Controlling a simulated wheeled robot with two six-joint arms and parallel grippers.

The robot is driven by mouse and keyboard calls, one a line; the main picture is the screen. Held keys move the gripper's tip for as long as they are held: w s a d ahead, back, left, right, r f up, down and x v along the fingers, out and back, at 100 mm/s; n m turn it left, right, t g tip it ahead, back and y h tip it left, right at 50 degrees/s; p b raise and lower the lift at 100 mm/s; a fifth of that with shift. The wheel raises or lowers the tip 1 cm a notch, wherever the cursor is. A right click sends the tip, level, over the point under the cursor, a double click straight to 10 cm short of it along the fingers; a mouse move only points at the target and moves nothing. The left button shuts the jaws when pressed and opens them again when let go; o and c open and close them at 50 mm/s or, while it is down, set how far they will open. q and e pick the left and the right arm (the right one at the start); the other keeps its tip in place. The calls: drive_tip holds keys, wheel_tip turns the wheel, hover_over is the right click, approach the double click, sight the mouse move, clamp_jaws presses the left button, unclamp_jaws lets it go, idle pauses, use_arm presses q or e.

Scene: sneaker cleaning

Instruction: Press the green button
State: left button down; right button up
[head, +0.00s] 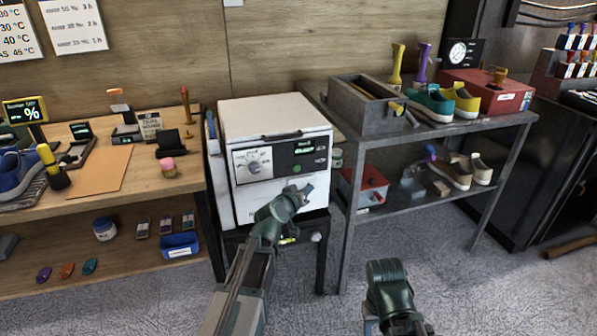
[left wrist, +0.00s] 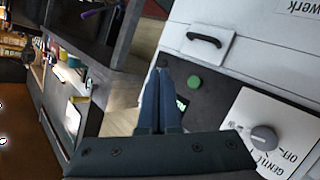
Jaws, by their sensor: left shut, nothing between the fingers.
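The green button (head: 297,168) is a small round knob on the dark control panel of a white machine (head: 275,116). It also shows in the left wrist view (left wrist: 194,82), just right of my fingertips. My left gripper (head: 308,188) is in front of the machine, a little below and right of the button. Its fingers (left wrist: 159,72) are closed together and empty. They look apart from the button, though the depth gap is hard to judge. Part of my right arm shows at the bottom of the head view, but its gripper does not.
The panel also has a dial (head: 254,167) and a lit display (head: 304,149), with a dark handle (head: 282,135) above. A wooden workbench (head: 125,184) stands left. A grey metal shelf (head: 428,133) with shoes and a red box (head: 490,92) stands right.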

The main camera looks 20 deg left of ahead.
sight(297, 168)
use_arm(q)
drive_tip(key=shift+w, duration=0.1)
drive_tip(key=shift+w+a, duration=0.8)
drive_tip(key=shift+w, duration=0.4)
drive_tip(key=shift+w+a, duration=0.85)
drive_tip(key=shift+w, duration=0.3)
drive_tip(key=shift+w+a, duration=0.8)
drive_tip(key=shift+w, duration=0.4)
drive_tip(key=shift+w+a, duration=0.25)
drive_tip(key=shift+w, duration=0.1)
drive_tip(key=shift+w+a, duration=0.3)
drive_tip(key=shift+w, duration=0.1)
idle(0.6)
drive_tip(key=shift+s+d, duration=0.55)
drive_tip(key=shift+s, duration=0.25)
